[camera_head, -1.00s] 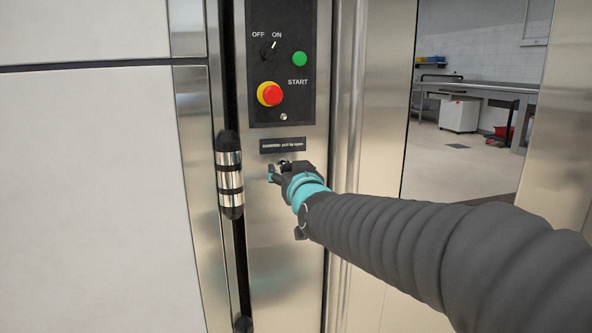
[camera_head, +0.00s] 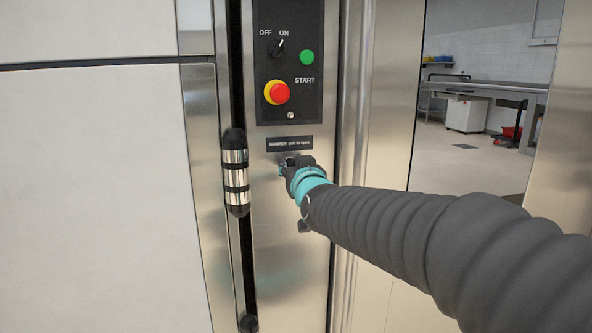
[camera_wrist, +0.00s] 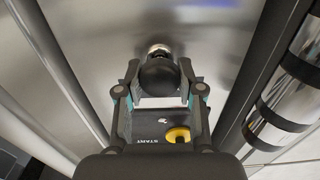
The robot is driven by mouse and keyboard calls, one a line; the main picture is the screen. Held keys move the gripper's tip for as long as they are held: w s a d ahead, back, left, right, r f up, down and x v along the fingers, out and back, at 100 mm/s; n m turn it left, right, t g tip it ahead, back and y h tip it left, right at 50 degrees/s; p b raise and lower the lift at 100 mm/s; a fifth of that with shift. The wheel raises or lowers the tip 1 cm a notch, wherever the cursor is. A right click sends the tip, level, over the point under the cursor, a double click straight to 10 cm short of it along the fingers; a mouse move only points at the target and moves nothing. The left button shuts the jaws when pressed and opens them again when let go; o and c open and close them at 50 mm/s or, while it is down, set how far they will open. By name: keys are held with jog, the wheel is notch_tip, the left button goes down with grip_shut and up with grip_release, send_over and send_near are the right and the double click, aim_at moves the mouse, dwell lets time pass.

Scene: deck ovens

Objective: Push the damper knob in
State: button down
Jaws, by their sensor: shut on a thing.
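The damper knob (camera_wrist: 158,73) is a round black knob on a short shiny stem (camera_wrist: 159,49) that comes out of the steel panel. In the wrist view my gripper (camera_wrist: 159,78) has its fingers on both sides of the knob, shut on it. In the head view my gripper (camera_head: 291,164) is at the panel just below the black damper label (camera_head: 289,143), which reads "pull to open". There the gripper hides most of the knob.
Above the label is a black control panel (camera_head: 290,15) with an off/on switch (camera_head: 277,47), a green button (camera_head: 307,57) and a red emergency button (camera_head: 280,92). A vertical door handle (camera_head: 236,175) stands close left of my gripper. A steel table stands far right.

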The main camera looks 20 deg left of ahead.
jog(key=shift+w+a, duration=0.15)
jog(key=shift+w, duration=0.05)
jog(key=c, duration=0.7)
grip_release()
jog(key=shift+v, duration=5.95)
jog(key=shift+a+f, duration=0.1)
